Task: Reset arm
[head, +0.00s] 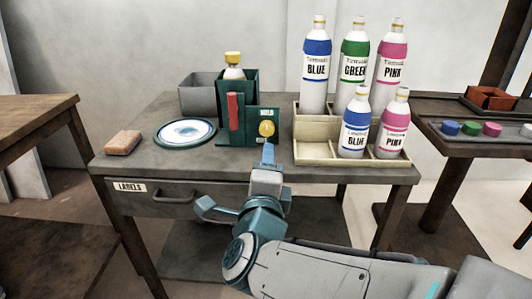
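My arm reaches up from the bottom right of the head view. My gripper (268,154) points away from me, over the front part of the table (115,167). Its blue fingertips are just below a yellow round knob (266,129) on a green panel. I cannot tell whether they touch the panel. The fingers overlap in this view, so their opening does not show. No held thing is visible.
A green holder with a red bar (233,112) and a yellow-capped bottle (233,66) stands by the panel. A cream rack (312,150) holds several bottles on the right. A plate (185,132) and a sponge (124,142) lie left. A drawer marked LABELS (165,196) is below.

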